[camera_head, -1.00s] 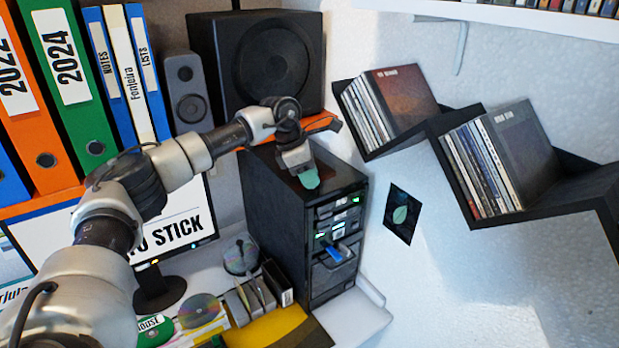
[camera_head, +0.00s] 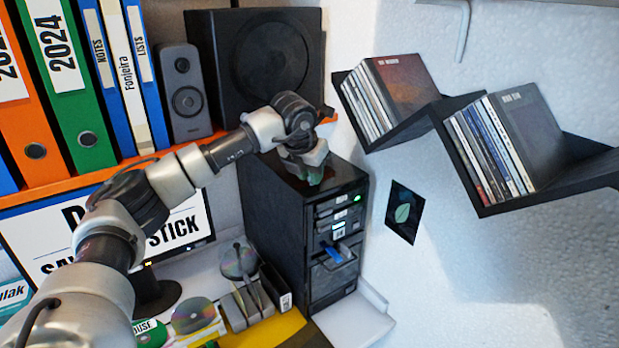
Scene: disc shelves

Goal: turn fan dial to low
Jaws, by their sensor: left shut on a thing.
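The black computer tower (camera_head: 272,215) stands on the desk, its front panel with drives and small lit spots facing right. My left gripper (camera_head: 316,178) is at the tower's top, close to its front edge, with green fingertips pointing down. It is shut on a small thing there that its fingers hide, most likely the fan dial. The dial itself and its setting cannot be seen. My right gripper is not in view.
An orange shelf holds binders (camera_head: 75,85), a small speaker (camera_head: 185,95) and a large black speaker (camera_head: 262,60) behind my arm. Zigzag wall shelves with disc cases (camera_head: 500,145) hang at the right. Discs and a monitor (camera_head: 185,225) crowd the desk left of the tower.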

